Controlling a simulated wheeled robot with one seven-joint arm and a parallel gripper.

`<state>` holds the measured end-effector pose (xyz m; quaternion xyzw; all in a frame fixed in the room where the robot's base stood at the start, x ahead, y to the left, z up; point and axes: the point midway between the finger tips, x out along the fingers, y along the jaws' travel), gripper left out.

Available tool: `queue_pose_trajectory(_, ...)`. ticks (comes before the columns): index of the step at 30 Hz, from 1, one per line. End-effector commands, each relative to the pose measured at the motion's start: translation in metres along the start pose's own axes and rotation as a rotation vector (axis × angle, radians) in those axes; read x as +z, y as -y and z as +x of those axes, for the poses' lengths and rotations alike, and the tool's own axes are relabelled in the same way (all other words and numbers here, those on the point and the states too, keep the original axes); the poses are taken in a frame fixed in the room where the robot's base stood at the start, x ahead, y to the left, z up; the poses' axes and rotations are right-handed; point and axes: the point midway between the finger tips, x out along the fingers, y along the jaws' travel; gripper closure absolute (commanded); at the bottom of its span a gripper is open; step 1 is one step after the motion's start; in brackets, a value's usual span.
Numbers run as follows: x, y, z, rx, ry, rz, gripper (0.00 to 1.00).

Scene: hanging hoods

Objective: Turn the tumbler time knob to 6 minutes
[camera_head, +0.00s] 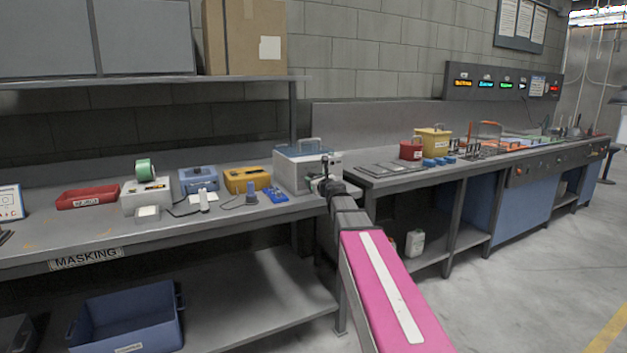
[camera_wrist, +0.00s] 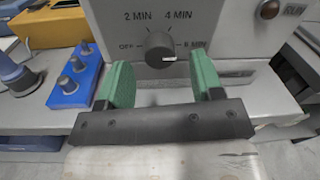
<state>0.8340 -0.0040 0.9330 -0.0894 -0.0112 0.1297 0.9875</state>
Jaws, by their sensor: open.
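The tumbler (camera_head: 292,176) is a grey-white box with a bluish lid and a handle, on the bench at the end of my arm. Its dark round time knob (camera_wrist: 158,47) shows in the wrist view on the front panel, with OFF, 2 MIN, 4 MIN and a partly covered MIN label at right, likely 6. A white mark on the knob's lower right edge points right, close to that label. My gripper (camera_wrist: 161,62) is open, its green fingers left and right of the knob, apparently apart from it. In the head view my gripper (camera_head: 325,178) covers part of the tumbler's front.
A blue block with several small knobs (camera_wrist: 74,80) lies left of the tumbler, with a yellow box (camera_head: 247,179) beyond it. A shelf (camera_head: 150,80) runs above the left bench.

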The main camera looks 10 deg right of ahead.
Motion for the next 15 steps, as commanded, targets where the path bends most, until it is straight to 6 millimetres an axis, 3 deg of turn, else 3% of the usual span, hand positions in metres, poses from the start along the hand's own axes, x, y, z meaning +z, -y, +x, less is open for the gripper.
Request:
queue_pose_trajectory(9,0.000,-0.002,-0.064,0.000,0.000,0.000,0.40)
queue_pose_trajectory(15,0.000,-0.001,-0.086,0.000,0.000,0.000,0.40)
